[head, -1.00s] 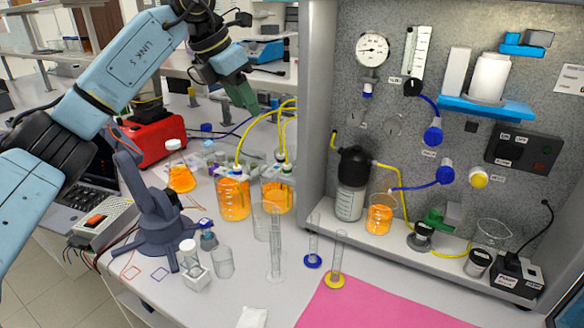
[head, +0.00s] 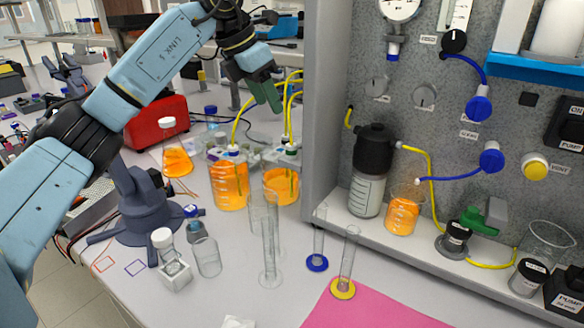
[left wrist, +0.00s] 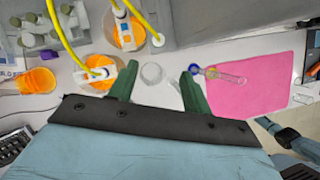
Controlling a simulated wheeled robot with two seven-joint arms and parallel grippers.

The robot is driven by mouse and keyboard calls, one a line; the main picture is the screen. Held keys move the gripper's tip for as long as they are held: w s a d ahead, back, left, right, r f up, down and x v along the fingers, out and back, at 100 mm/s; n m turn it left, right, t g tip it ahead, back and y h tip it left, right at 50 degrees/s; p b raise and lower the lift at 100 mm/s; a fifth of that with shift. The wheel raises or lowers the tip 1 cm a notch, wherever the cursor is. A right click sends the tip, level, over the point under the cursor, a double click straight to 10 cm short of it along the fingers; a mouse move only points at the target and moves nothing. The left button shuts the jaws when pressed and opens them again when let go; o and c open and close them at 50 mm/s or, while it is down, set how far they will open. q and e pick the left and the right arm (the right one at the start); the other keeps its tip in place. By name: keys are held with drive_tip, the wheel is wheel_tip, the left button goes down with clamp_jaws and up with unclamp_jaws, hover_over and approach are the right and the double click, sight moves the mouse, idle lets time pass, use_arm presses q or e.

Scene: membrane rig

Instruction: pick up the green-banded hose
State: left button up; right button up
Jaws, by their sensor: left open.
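The green-banded hose (head: 292,149) is a yellow hose with a green band, standing in the right beaker (head: 281,187) of orange liquid. A second yellow hose with a blue band (head: 233,149) stands in the left beaker (head: 229,188). My left gripper (head: 265,92), with green fingers, is above and slightly left of the green-banded hose, apart from it. In the left wrist view its jaws (left wrist: 158,82) are open and empty, over a clear glass vessel, with both hoses up and to the left. The bands are hard to tell apart there. My right gripper is not in view.
The grey panel's side wall (head: 323,120) stands just right of the hoses. Glass cylinders (head: 269,245) stand in front of the beakers, and a flask (head: 177,160) to their left. A pink mat (head: 370,308) leaves free room at the front right.

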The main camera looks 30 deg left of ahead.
use_arm(q)
hover_over(289, 146)
drive_tip(key=s+a, duration=0.1)
drive_tip(key=s, duration=0.2)
wheel_tip(289, 146, down, 7)
drive_tip(key=shift+w+a+b+x, duration=0.1)
drive_tip(key=shift+w+b+x, duration=0.1)
drive_tip(key=shift+x, duration=1.3)
drive_tip(key=shift+w+a+b+x, duration=0.1)
drive_tip(key=shift+w+b+x, duration=0.1)
drive_tip(key=shift+x, duration=1.25)
drive_tip(key=shift+r, duration=0.15)
drive_tip(key=shift+c, duration=0.3)
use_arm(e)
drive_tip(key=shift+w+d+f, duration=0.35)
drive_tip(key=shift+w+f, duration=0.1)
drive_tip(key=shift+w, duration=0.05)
use_arm(q)
clamp_jaws()
drive_tip(key=shift+r, duration=0.1)
